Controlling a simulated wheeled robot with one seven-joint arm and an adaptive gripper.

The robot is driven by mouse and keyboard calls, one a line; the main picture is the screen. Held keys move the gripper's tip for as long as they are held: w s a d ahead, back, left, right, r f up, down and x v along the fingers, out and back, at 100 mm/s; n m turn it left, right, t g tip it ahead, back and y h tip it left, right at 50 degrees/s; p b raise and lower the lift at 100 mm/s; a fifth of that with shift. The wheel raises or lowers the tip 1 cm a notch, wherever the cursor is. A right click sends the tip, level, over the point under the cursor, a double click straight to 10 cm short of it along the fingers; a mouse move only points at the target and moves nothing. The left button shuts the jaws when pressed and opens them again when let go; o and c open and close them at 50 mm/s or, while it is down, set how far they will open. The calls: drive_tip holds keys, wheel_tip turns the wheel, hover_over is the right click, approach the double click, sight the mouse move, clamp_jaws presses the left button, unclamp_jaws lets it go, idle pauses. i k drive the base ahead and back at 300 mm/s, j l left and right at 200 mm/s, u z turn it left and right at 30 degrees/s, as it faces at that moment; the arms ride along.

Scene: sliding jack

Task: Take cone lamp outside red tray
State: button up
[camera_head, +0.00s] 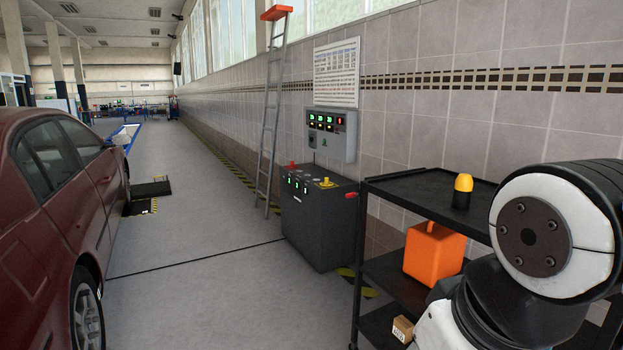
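A small lamp (463,191) with a rounded yellow top and a black base stands upright on the black top shelf of the cart at the right. It may be the cone lamp. I see no red tray in this view. My white and black arm fills the lower right and hides part of the cart. My gripper is not in view.
The black cart (400,188) holds an orange box (434,253) on its middle shelf and a small brown box (402,329) lower down. A dark control cabinet (318,218) and a ladder (270,120) stand by the tiled wall. A dark red car (50,215) is at left.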

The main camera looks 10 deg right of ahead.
sight(463, 185)
drive_tip(key=i+z, duration=0.15)
drive_tip(key=i, duration=0.35)
drive_tip(key=i+j+z, duration=0.1)
drive_tip(key=i, duration=0.45)
drive_tip(key=i+j+z, duration=0.15)
drive_tip(key=i, duration=0.35)
drive_tip(key=i+j+z, duration=0.2)
drive_tip(key=i+z, duration=0.25)
drive_tip(key=i+j+z, duration=0.25)
drive_tip(key=z, duration=0.15)
drive_tip(key=i+j+z, duration=0.3)
drive_tip(key=j+z, duration=0.15)
drive_tip(key=i+j+z, duration=0.2)
drive_tip(key=j+z, duration=0.25)
